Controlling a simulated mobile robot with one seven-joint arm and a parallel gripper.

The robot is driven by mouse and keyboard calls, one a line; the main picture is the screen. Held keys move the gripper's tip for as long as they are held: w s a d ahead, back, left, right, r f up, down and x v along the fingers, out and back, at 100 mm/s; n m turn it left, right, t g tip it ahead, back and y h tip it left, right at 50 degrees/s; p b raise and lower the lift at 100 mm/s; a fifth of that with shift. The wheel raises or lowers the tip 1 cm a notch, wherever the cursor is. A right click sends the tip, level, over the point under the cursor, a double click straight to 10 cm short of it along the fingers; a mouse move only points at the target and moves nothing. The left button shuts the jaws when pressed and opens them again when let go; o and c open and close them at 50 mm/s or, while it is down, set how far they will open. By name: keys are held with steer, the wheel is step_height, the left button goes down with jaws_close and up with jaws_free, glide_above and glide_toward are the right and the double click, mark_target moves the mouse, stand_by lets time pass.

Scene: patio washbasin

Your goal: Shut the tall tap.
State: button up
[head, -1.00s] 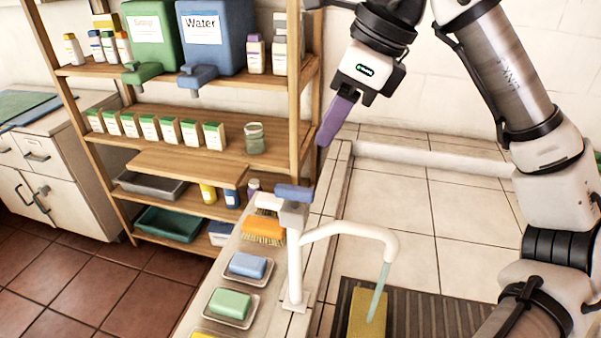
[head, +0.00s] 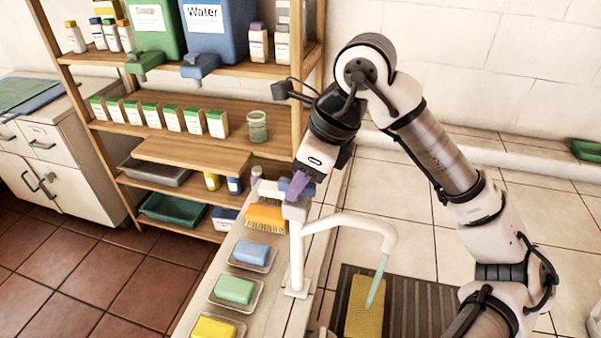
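The tall tap (head: 297,255) is white, with an upright post and a spout curving over to the right. A pale greenish stream (head: 377,280) runs from the spout onto a yellow block (head: 364,306).
Soap dishes (head: 234,291) and an orange brush (head: 265,218) line the ledge left of the tap. A wooden shelf (head: 185,152) with a blue Water container (head: 215,35) stands behind. A dark ribbed mat (head: 420,308) lies under the spout.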

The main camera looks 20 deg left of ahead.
jaws_close()
